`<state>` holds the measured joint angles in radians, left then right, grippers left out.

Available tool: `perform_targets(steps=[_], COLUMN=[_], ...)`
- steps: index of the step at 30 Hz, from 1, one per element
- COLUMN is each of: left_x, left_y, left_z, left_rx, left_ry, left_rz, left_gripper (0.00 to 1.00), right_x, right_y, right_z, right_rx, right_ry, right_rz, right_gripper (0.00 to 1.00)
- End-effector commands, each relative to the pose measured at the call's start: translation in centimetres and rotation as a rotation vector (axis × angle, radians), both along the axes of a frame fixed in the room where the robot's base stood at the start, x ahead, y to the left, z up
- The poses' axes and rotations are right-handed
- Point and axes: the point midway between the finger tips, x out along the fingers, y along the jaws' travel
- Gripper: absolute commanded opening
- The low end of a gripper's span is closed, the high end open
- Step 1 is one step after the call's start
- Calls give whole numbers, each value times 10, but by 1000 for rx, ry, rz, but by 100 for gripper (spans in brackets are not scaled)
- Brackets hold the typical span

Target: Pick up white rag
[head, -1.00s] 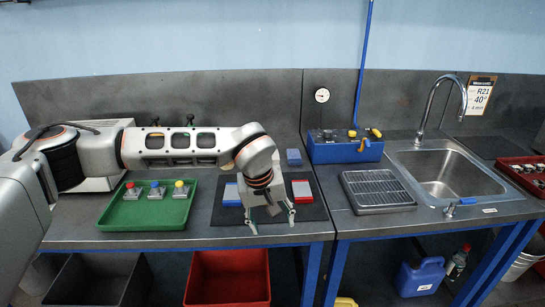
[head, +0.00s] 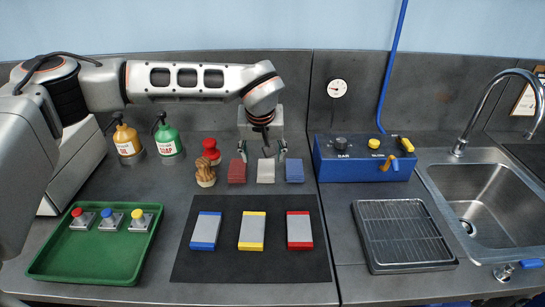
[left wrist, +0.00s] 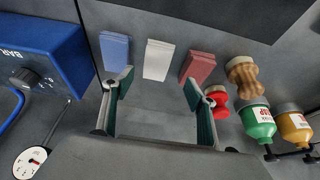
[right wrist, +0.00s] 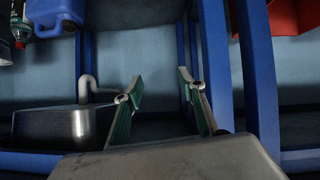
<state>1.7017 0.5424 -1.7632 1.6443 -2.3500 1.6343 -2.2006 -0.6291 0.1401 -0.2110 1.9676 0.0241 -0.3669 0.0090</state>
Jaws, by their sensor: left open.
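The white rag (head: 266,171) lies folded on the bench between the red rag (head: 237,172) and the blue rag (head: 294,171), behind the dark mat. In the left wrist view the white rag (left wrist: 158,60) lies just beyond my fingertips, about midway between them. My left gripper (head: 262,150) is open and empty, pointing down behind and above the white rag, apart from it. It also shows in the left wrist view (left wrist: 158,82). My right gripper (right wrist: 160,82) is open and empty, facing the space under the bench.
A wooden brush (head: 205,173), red stamp-like object (head: 211,150) and two pump bottles, yellow (head: 127,142) and green (head: 167,142), stand to the left. A blue control box (head: 362,160) is to the right. The dark mat (head: 225,270) holds three electrode blocks; a green tray (head: 85,265) is left.

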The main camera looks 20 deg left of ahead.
Motion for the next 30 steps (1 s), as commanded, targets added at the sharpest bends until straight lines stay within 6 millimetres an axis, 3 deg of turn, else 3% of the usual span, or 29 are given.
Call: perform_targets(steps=[9,21,30], left_x=[10,31,33], left_y=[3,2,2], left_z=[-24,-68,-71], left_rx=[3,3,2], left_ry=[2,1,0], left_rz=[2,1,0], left_gripper=[57,57,57], right_x=[-18,-12,-10], right_y=[1,1,1], right_z=[-13,-1,2], right_rx=[-2,-1,1], right_ry=[38,24,17], right_rz=[1,2,1], right_gripper=[40,40,40])
